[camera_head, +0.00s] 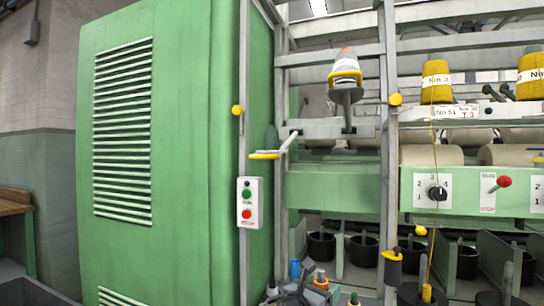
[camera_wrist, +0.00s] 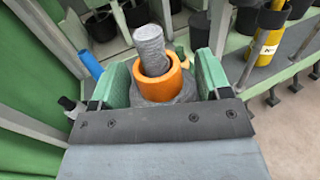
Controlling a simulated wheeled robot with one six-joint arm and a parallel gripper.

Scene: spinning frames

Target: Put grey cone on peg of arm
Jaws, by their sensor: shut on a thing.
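The grey cone (camera_wrist: 152,52), with an orange band around it, stands between the green-padded jaws of my gripper (camera_wrist: 155,82) in the wrist view. The jaws are shut on it. Its lower part is hidden by the jaws and the gripper body. In the head view the grey cone (camera_head: 321,278) shows small at the bottom edge, far below the frame's arms. A bracket arm (camera_head: 268,155) with a yellow end sticks out beside the green cabinet.
The green cabinet (camera_head: 160,160) fills the left, with a push-button box (camera_head: 250,203) at its edge. Grey posts and rails form the frame. Yellow bobbins (camera_head: 436,82) stand at upper right, black pots (camera_head: 364,250) below. A blue bobbin (camera_wrist: 90,65) is left of my gripper.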

